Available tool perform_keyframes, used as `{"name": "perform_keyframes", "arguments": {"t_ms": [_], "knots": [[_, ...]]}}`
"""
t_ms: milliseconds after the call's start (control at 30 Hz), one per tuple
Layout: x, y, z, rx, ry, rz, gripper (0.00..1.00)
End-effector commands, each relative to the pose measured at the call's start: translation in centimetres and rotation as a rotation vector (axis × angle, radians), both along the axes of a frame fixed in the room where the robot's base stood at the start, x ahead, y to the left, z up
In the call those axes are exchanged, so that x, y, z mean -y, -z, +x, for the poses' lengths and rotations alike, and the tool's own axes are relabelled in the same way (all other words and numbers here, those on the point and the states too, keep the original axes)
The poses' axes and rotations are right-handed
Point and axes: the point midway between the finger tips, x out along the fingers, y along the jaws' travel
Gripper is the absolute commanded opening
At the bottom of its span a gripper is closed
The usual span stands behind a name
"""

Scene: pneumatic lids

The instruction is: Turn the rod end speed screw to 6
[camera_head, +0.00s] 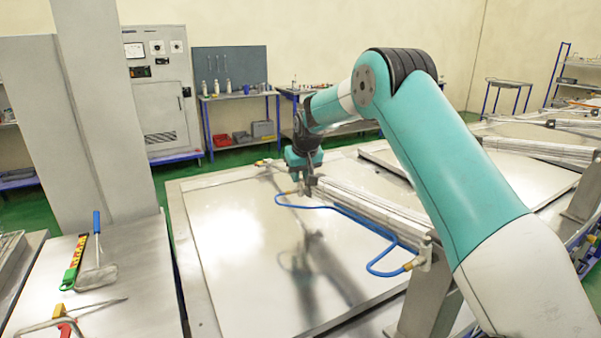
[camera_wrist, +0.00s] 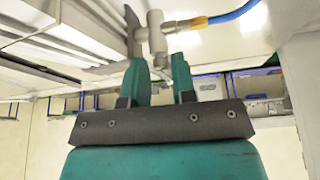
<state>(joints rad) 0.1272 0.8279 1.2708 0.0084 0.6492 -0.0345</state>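The pneumatic cylinder (camera_head: 372,206) is a long silver profile lying across a large metal lid (camera_head: 240,243). At its far end sits a pale metal fitting (camera_wrist: 156,38) with a brass connector (camera_wrist: 199,22) and a blue hose (camera_wrist: 238,11). The rod end speed screw (camera_wrist: 160,63) appears to be the short lower part of that fitting; no numbers can be read on it. My gripper (camera_head: 306,185) is at this far end. In the wrist view its two teal fingers (camera_wrist: 162,75) stand apart, with the fitting's lower end between their tips. Whether they touch it is unclear.
A second brass fitting (camera_head: 414,262) is at the cylinder's near end. The blue hose loops over the lid. A bench (camera_head: 140,290) with hand tools is at left, beside a grey pillar (camera_head: 105,120). More cylinders (camera_head: 545,150) lie at right. The lid's left part is clear.

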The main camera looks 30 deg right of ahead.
Motion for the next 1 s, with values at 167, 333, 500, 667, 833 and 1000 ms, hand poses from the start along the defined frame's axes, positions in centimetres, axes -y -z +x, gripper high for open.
{"name": "perform_keyframes", "arguments": {"t_ms": [167, 333, 500, 667, 833, 1000], "knots": [[-0.01, 0.01, 0.0, 0.0, 0.0, 0.0, 0.25], [-0.01, 0.0, -0.01, 0.0, 0.0, 0.0, 0.0], [-0.03, 0.0, -0.01, -0.001, 0.004, -0.001, 0.0], [-0.17, 0.01, 0.01, -0.001, 0.033, -0.007, 0.0], [-0.29, 0.01, 0.07, 0.0, 0.114, -0.023, 0.0], [-0.53, 0.02, 0.11, -0.002, 0.245, -0.048, 0.0]]}}
